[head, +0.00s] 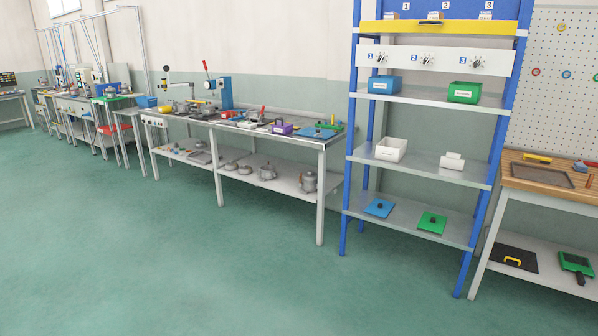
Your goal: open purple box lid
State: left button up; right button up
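A small purple box (282,129) stands on the top of the long metal workbench, near its right end. It is far from me and small in view, so I cannot tell whether its lid is on or off. Neither of my grippers shows in the head view.
The long workbench (318,146) holds tools and parts. A blue shelf rack (413,233) with bins and lids stands to its right, then a wooden-topped bench (520,177). More benches stand at the far left. The green floor (180,255) before me is clear.

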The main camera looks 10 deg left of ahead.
aim_at(282, 121)
jog(key=i+j+u, duration=0.3)
jog(key=i, duration=1.05)
jog(key=i+l+u, duration=0.15)
jog(key=i+u, duration=0.15)
jog(key=i, duration=1.1)
